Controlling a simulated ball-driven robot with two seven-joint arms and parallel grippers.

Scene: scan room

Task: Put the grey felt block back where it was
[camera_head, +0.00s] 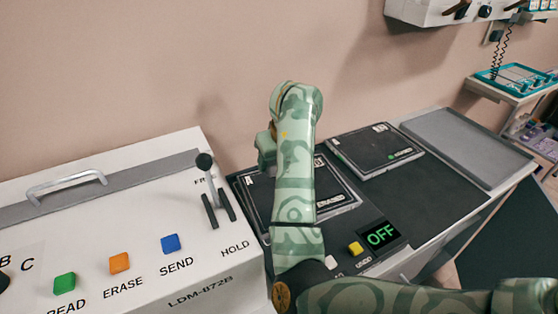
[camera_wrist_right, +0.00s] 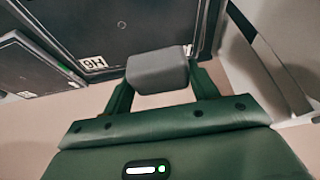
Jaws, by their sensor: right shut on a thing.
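The grey felt block (camera_wrist_right: 158,70) shows in the right wrist view as a rounded grey block between the two green fingers. My right gripper (camera_wrist_right: 161,82) is shut on it. The block overlaps the edge of a dark panel with a white label (camera_wrist_right: 93,63) in that view; whether it touches the panel I cannot tell. In the head view my right gripper (camera_head: 266,150) is mostly hidden behind my patterned green arm, over the back of the left dark plate marked A (camera_head: 258,208). The block cannot be made out there. My left gripper is out of view.
A second dark plate (camera_head: 375,149) lies to the right, then a bare grey tray (camera_head: 465,145). A green OFF display (camera_head: 381,235) and a yellow button (camera_head: 355,248) are in front. The white LDM-872B console (camera_head: 130,215) with a black-knobbed lever (camera_head: 205,164) stands left.

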